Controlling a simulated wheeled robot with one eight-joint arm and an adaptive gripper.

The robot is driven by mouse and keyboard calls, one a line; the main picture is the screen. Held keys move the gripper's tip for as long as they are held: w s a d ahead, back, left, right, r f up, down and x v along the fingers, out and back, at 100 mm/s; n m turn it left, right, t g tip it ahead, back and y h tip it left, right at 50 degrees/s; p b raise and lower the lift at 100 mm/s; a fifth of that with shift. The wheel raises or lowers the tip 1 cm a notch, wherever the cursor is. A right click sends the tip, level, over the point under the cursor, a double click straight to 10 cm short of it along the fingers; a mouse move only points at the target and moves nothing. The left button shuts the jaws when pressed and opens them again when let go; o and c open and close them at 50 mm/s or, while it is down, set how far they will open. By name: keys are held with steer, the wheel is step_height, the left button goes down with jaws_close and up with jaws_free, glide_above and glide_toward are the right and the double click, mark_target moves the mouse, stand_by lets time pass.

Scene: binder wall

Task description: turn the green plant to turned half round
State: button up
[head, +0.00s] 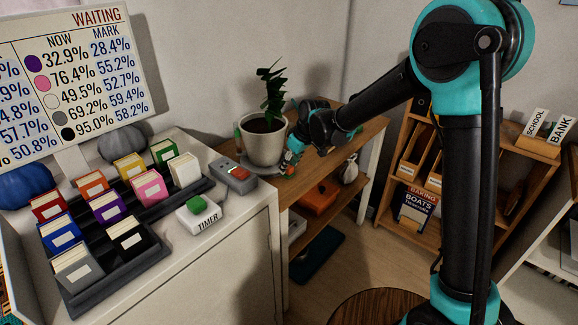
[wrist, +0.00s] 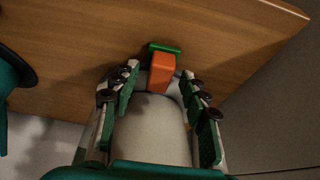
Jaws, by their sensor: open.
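The green plant (head: 271,98) stands upright in a white pot (head: 263,143) on a grey round base (head: 262,168) on the wooden shelf unit. My gripper (head: 292,158) is at the right side of the pot, low by the base. In the wrist view its two green-padded fingers (wrist: 160,98) are open and apart. An orange block with a green bar (wrist: 162,72) shows between and just beyond the fingertips. A pale rounded shape (wrist: 150,130) fills the space between the fingers; I cannot tell what it is. The leaves are out of the wrist view.
A grey device with a red button (head: 234,175) and a timer (head: 199,215) with a green button sit left of the plant. A tray of coloured card boxes (head: 130,225) is further left. Bare wooden top (wrist: 80,40) surrounds the orange block.

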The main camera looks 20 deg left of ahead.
steer(key=shift+a+f, duration=0.15)
steer(key=shift+f, duration=0.25)
jaws_close()
